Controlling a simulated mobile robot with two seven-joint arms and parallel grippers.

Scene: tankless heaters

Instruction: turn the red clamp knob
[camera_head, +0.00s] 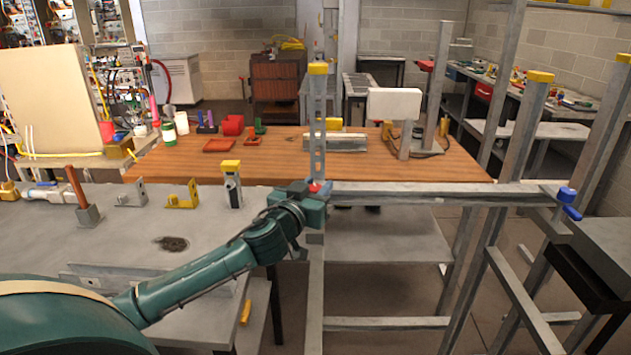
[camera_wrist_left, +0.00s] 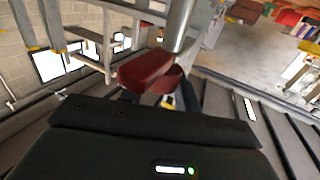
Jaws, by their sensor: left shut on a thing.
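The red clamp knob (camera_head: 315,187) sits at the left end of a grey metal rail (camera_head: 420,190), near the foot of a yellow-capped post. My left gripper (camera_head: 318,192) is at the knob, and only a little red shows past it. In the left wrist view the red knob (camera_wrist_left: 145,69) is large, just beyond my dark gripper body, beside a grey metal bar (camera_wrist_left: 181,25). My left gripper is shut on the knob; its fingers are mostly hidden. My right gripper is in neither view.
A blue clamp (camera_head: 568,199) is at the rail's right end. Yellow-capped posts (camera_head: 520,120) stand on the right. The grey bench (camera_head: 130,235) holds metal brackets (camera_head: 185,197). Behind is a wooden table (camera_head: 400,172) with red trays (camera_head: 220,145). Open floor shows below the rail.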

